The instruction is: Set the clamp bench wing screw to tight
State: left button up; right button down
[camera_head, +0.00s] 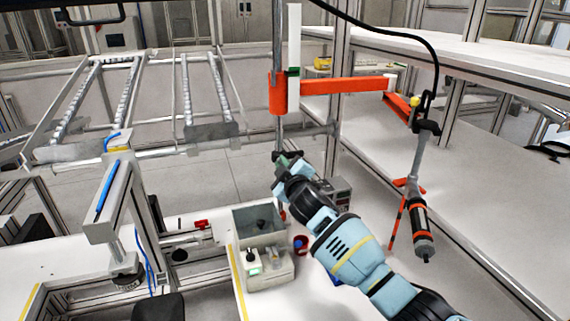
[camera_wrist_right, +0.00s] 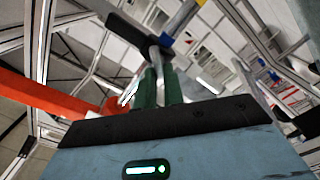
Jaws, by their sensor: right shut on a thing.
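My right gripper (camera_head: 285,163) reaches up from the lower right to the upright metal post under the orange arm bracket. Its jaws are shut on a dark, bar-shaped piece (camera_head: 290,154) on that post, which I take to be the wing screw. In the right wrist view the green fingers (camera_wrist_right: 158,88) close together at the dark bar (camera_wrist_right: 128,33), by the metal post (camera_wrist_right: 182,18). The fingertips partly hide where they touch, and the screw's tightness cannot be told. My left gripper is not in view.
An orange arm (camera_head: 345,86) extends right from the post, with a screwdriver tool (camera_head: 420,225) hanging at its end. Below my gripper stand a grey box (camera_head: 258,222) and a small red-and-blue cup (camera_head: 300,245). A white shelf (camera_head: 480,185) lies to the right.

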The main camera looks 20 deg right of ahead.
jog(key=n, duration=0.3)
jog(key=shift+n, duration=0.4)
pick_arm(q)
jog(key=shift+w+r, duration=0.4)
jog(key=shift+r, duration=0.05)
pick_arm(e)
jog(key=n, duration=0.4)
jog(key=shift+a+f, duration=0.1)
jog(key=shift+f, duration=0.05)
jog(key=shift+n, duration=0.3)
jog(key=c, duration=1.7)
grip_release()
jog(key=shift+o, duration=1)
jog(key=shift+f, duration=0.15)
jog(key=shift+s, duration=0.1)
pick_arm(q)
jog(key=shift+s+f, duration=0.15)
pick_arm(e)
jog(key=s, duration=0.7)
jog(key=shift+s, duration=0.35)
